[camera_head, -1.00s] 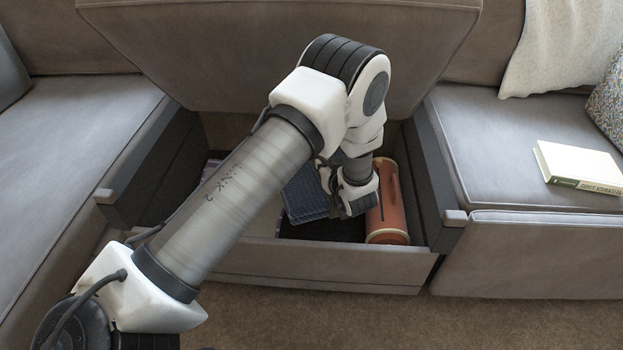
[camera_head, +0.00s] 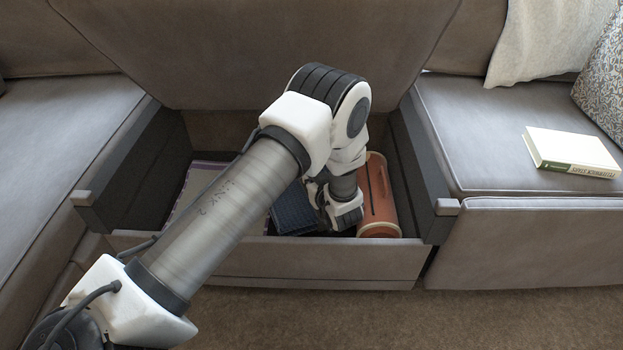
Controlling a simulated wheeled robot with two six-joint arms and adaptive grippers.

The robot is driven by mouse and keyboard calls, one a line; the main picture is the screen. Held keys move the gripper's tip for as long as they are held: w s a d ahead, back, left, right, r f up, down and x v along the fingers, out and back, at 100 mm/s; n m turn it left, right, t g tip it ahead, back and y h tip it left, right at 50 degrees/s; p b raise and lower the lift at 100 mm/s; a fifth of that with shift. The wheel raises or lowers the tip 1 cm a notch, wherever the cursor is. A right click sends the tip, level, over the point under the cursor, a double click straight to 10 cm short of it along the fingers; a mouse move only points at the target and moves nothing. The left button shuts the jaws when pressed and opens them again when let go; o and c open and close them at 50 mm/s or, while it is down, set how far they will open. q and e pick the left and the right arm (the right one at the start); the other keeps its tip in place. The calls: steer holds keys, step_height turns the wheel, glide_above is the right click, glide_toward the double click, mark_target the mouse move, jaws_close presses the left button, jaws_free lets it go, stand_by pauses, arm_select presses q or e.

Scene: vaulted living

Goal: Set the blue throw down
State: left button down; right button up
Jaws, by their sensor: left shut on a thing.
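The blue throw (camera_head: 294,216) is a folded dark blue cloth inside the open storage compartment (camera_head: 270,262) of the sofa. Part of it is hidden behind my left arm. My left gripper (camera_head: 330,222) reaches down into the compartment at the throw's right edge and is shut on it; the fingertips are mostly hidden by the wrist. I cannot tell whether the throw touches the compartment floor. My right gripper is not in view.
An orange-brown cylinder (camera_head: 379,200) lies just right of my left gripper in the compartment. A flat light item with a purple edge (camera_head: 196,186) is at the left. The raised seat lid (camera_head: 250,50) stands behind. A book (camera_head: 570,152) lies on the right seat.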

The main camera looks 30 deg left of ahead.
arm_select(q)
steer(key=c, duration=1.2)
jaws_free()
steer(key=shift+r, duration=0.35)
steer(key=p+v, duration=0.1)
steer(key=v, duration=0.1)
steer(key=p+v, duration=0.2)
steer(key=v, duration=0.1)
steer(key=p+v, duration=0.1)
steer(key=v, duration=0.1)
steer(key=shift+d+r, duration=0.1)
steer(key=shift+r, duration=0.25)
steer(key=shift+s+d, duration=0.15)
steer(key=shift+f, duration=0.1)
